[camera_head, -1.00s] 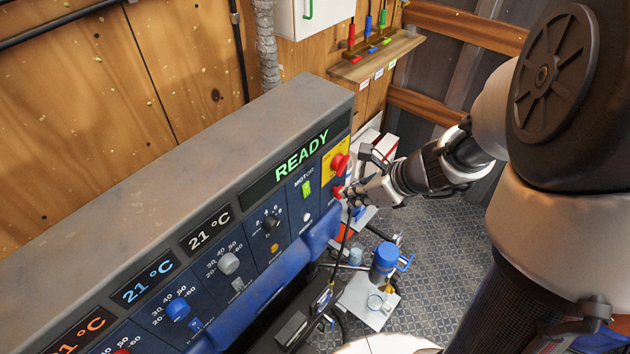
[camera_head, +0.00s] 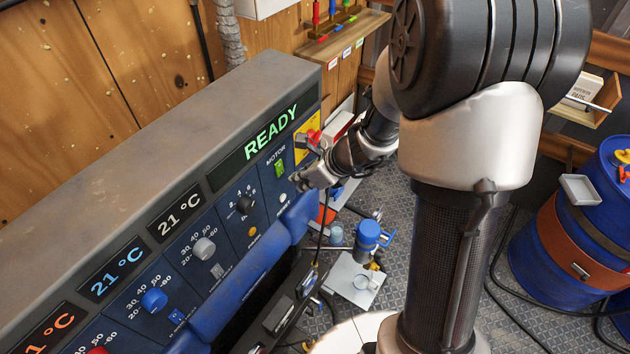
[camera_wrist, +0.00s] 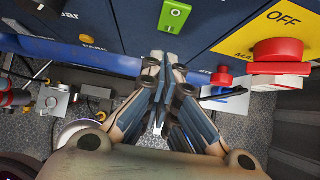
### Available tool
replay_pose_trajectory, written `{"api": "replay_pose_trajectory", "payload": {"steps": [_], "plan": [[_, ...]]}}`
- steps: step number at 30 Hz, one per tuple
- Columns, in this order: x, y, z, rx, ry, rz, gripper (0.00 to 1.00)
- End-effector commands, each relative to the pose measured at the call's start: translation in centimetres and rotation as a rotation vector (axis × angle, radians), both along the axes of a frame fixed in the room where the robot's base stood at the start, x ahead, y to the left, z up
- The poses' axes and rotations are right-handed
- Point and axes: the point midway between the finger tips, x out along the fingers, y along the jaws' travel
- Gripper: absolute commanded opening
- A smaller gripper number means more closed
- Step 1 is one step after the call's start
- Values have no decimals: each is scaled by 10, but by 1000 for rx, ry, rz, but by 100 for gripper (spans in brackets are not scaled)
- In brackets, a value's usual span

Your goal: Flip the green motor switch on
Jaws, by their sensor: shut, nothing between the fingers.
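The green motor switch (camera_head: 280,168) sits on the blue control panel under the MOTOR label in the head view. In the wrist view the green switch (camera_wrist: 174,16) is at the top centre, a little beyond my fingertips. My gripper (camera_head: 298,182) is shut and empty, just in front of the panel, to the lower right of the switch in the head view. In the wrist view the fingertips of my gripper (camera_wrist: 164,62) are together, below the switch and apart from it. The panel display (camera_head: 270,132) reads READY.
Blue padding (camera_head: 250,275) runs along the panel's front. A blue drum (camera_head: 600,235) stands at the right.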

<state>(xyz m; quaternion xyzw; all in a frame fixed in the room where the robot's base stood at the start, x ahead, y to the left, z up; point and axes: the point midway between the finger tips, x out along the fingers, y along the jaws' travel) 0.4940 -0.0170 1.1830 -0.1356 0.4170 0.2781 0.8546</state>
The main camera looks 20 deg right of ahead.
Motion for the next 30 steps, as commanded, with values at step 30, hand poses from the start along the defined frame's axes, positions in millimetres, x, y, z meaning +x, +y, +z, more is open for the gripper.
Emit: {"api": "replay_pose_trajectory", "payload": {"steps": [30], "plan": [[25, 18, -4, 3, -4, -1, 0]]}}
